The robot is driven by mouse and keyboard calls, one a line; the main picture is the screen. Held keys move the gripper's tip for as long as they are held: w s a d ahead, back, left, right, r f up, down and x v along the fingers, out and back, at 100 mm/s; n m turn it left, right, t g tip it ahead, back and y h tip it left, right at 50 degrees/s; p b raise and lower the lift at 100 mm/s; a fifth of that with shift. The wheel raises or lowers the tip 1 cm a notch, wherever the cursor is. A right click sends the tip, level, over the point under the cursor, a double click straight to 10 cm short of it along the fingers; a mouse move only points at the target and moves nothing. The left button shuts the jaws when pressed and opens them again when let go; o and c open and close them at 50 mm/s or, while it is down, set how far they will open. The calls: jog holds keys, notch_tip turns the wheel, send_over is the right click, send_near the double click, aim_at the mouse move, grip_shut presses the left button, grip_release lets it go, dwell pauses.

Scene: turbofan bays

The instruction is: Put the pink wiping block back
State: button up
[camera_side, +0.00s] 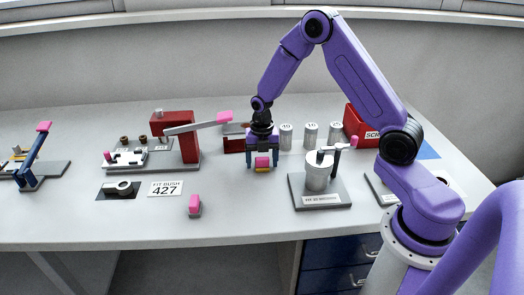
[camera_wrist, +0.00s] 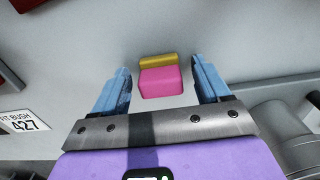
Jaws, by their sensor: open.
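A pink block with a yellow strip along one side (camera_wrist: 160,84) lies between and just beyond the fingertips of my gripper (camera_wrist: 160,74) in the wrist view. There are visible gaps on both sides of it. In the side view the pink block (camera_side: 262,161) shows between the blue fingers of my gripper (camera_side: 262,166), with yellow at its bottom, low over the table. My gripper is open, pointing down. I cannot tell whether the block touches the table. A second pink block on a grey base (camera_side: 194,203) stands apart near the table's front.
A metal cylinder on a grey plate (camera_side: 317,173) stands right of my gripper. A red stand with a pink-tipped lever (camera_side: 176,135) is to the left. Several grey canisters (camera_side: 310,134) and a red bin (camera_side: 362,124) stand behind. A "427" card (camera_side: 166,189) lies front left.

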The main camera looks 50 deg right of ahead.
aim_at(262, 157)
notch_tip(262, 157, up, 12)
jog(key=s+a+r+m, duration=0.4)
jog(key=s+a+m, duration=0.2)
jog(key=s+a, duration=0.6)
jog(key=s+d+r+m, duration=0.1)
jog(key=s+m, duration=0.7)
jog(key=s, duration=1.1)
jog(key=shift+s+d+r, duration=0.15)
jog(key=shift+s+r, duration=0.05)
jog(key=shift+r, duration=0.05)
